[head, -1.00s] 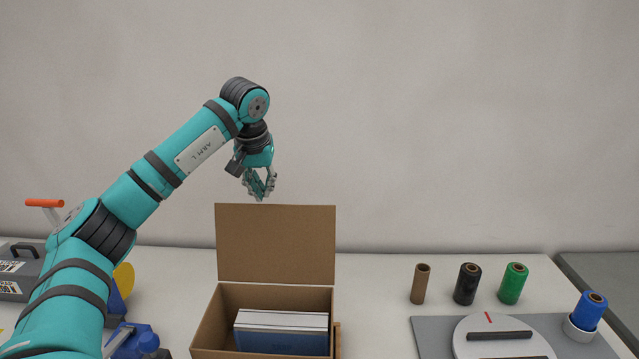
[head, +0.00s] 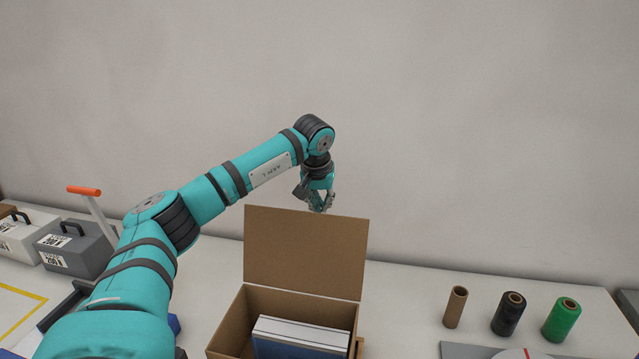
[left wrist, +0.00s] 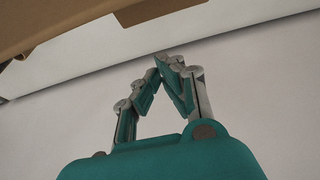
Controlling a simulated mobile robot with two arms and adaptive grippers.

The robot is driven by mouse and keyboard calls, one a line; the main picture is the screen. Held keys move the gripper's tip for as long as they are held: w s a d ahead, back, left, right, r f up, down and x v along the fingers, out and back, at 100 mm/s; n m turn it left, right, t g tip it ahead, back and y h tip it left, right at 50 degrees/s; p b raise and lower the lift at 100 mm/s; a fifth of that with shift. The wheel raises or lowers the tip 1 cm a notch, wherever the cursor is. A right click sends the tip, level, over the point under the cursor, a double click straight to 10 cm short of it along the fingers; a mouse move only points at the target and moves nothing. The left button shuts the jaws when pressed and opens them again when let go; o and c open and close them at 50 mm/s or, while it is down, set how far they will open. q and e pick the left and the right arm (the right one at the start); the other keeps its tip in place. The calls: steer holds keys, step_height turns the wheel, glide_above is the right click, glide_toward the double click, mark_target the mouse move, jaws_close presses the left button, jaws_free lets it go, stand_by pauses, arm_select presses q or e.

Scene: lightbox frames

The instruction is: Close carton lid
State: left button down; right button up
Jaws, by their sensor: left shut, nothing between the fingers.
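My left gripper (head: 320,208) is shut and empty. In the head view it shows at the lid's top edge, seemingly behind it, its fingertips partly hidden by the lid. In the left wrist view the gripper's fingertips (left wrist: 163,58) meet, and brown cardboard (left wrist: 60,22) shows at the top left, apart from the fingers. My right gripper is not in view.
A brown tube (head: 455,307), a black roll (head: 508,313) and a green roll (head: 561,319) stand right of the carton. Grey and white cases (head: 75,249) stand at the left. The wall (head: 480,120) rises behind the table.

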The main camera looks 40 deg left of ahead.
arm_select(q)
steer(key=s, duration=0.1)
steer(key=s+d+p, duration=0.1)
steer(key=s, duration=0.1)
steer(key=shift+d+r+p, duration=0.35)
steer(key=shift+p, duration=0.05)
steer(key=shift+s, duration=0.1)
